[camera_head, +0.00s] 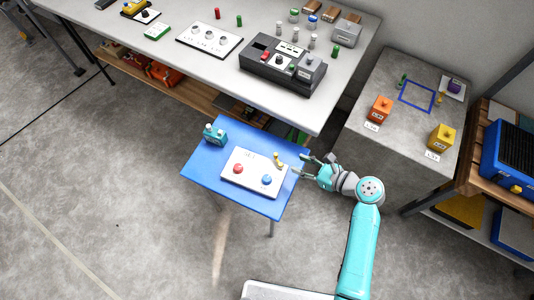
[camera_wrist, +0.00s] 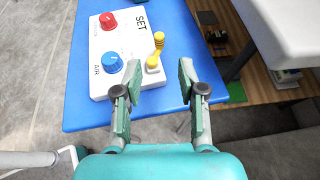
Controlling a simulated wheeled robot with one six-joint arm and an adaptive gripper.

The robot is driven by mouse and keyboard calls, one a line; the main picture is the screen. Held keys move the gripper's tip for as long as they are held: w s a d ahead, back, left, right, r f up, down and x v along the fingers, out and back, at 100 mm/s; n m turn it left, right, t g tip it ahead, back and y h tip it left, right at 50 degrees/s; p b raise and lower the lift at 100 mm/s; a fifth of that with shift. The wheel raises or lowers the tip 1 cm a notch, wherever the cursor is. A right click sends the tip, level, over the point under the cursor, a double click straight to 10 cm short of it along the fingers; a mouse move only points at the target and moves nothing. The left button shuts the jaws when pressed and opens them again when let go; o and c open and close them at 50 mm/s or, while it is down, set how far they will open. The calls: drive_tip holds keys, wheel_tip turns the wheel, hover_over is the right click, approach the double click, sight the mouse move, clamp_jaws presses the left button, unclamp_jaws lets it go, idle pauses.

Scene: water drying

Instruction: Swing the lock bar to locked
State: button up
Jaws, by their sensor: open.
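A white panel (camera_head: 252,174) marked SET lies on a small blue table (camera_head: 207,166). It carries a red knob (camera_head: 238,169), a blue knob (camera_head: 267,180) and a yellow lever (camera_head: 278,160), which looks like the lock bar. In the wrist view the lever (camera_wrist: 157,50) stands at the panel's right edge, with a ridged yellow grip at its upper end. My gripper (camera_head: 303,166) is open and empty at the table's right edge. In the wrist view its fingertips (camera_wrist: 158,76) are apart, and the lever shows beyond the gap between them, not between the pads.
A teal block-like object (camera_head: 215,135) sits at the blue table's back left corner. A long grey workbench (camera_head: 185,62) with a control box (camera_head: 283,68) stands behind. A grey cabinet top (camera_head: 400,135) with orange and yellow blocks is to the right. Open floor lies left.

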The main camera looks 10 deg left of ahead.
sight(276, 154)
drive_tip(key=x, duration=1.1)
drive_tip(key=shift+r, duration=0.1)
clamp_jaws()
